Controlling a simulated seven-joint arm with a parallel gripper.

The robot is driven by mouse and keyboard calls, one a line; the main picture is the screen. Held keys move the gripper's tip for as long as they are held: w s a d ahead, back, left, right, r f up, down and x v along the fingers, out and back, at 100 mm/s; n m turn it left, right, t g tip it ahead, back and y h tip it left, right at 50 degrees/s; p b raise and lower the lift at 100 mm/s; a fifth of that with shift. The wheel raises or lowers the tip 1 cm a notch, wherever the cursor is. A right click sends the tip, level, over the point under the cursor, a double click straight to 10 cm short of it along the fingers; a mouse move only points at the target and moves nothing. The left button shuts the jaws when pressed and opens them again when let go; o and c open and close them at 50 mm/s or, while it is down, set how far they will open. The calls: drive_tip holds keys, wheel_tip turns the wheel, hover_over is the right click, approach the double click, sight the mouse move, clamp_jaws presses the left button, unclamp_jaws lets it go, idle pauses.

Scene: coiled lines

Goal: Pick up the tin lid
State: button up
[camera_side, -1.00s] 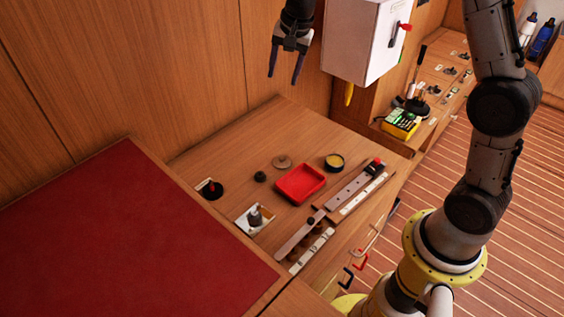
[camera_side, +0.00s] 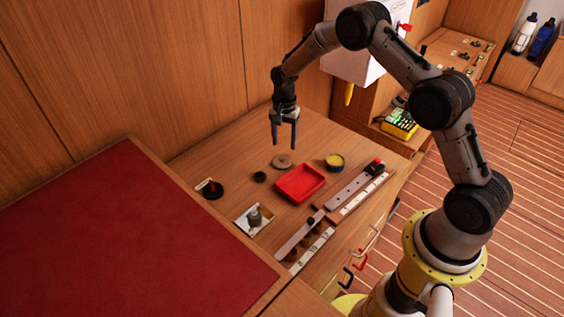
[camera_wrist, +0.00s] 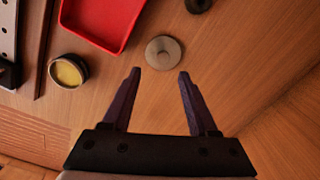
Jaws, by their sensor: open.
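The tin lid, a round grey-brown disc with a small central knob, appears to be the disc (camera_side: 282,161) lying flat on the wooden counter, behind the red tray. In the wrist view the lid (camera_wrist: 163,52) lies just beyond the fingertips, roughly centred between them. My gripper (camera_side: 284,146) is open and empty, pointing down above the counter close to the lid; its two dark fingers also show in the wrist view (camera_wrist: 159,72). I see no contact with the lid. A round dark tin with a yellow inside (camera_side: 334,162) stands to the right of the lid.
A red tray (camera_side: 320,177) sits just in front of the lid. A small black round piece (camera_side: 260,176) lies to its left. Further left are a black-based item (camera_side: 210,189) and a white square tray (camera_side: 242,225). Rails (camera_side: 348,190) run along the front. The wooden wall rises behind.

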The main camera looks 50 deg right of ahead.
sight(282, 157)
drive_tip(key=shift+w+a+f, duration=0.1)
drive_tip(key=shift+a+f, duration=0.1)
drive_tip(key=shift+f, duration=1.35)
drive_tip(key=shift+a+f, duration=0.15)
drive_tip(key=shift+f, duration=1.35)
clamp_jaws()
